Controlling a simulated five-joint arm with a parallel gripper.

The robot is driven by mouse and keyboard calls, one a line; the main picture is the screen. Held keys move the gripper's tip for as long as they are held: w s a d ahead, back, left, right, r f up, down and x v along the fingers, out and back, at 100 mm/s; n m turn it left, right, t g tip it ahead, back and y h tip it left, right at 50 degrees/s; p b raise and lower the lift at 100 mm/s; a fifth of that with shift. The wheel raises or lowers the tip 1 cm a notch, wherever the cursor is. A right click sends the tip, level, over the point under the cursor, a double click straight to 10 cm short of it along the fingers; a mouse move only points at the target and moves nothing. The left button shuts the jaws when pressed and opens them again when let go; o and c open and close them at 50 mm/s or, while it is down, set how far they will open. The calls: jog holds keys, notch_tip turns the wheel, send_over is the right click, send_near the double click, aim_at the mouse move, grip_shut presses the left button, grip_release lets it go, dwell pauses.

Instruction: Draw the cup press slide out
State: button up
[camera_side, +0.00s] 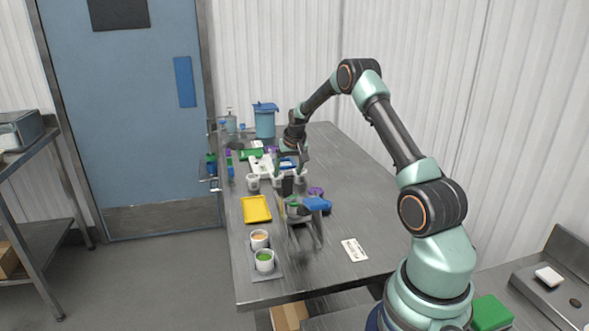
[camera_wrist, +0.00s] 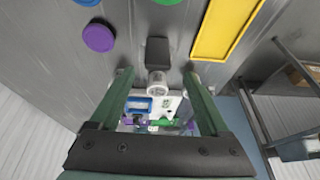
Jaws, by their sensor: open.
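My gripper (camera_side: 292,166) is over the middle of the steel table in the side view, its fingers pointing down. In the wrist view its two green fingers are spread wide, with nothing clamped between the tips (camera_wrist: 158,76). A dark block (camera_wrist: 158,50) with a small pale round part (camera_wrist: 158,84) lies between and just beyond the tips; the block also shows in the side view (camera_side: 287,187). I cannot tell for certain which part is the cup press slide. A stand-like frame (camera_side: 318,234) with a blue top (camera_side: 318,204) is nearer the camera.
A yellow tray (camera_side: 246,216) lies left of the stand and shows in the wrist view (camera_wrist: 194,50). Filled cups (camera_side: 264,267) stand near the front edge. A purple disc (camera_wrist: 98,37) lies beside the block. A blue container (camera_side: 265,124) stands at the back. The right front table is mostly clear.

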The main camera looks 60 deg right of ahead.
aim_at(287, 179)
jog(key=shift+x, duration=2.55)
jog(key=shift+s+d, duration=0.1)
grip_shut()
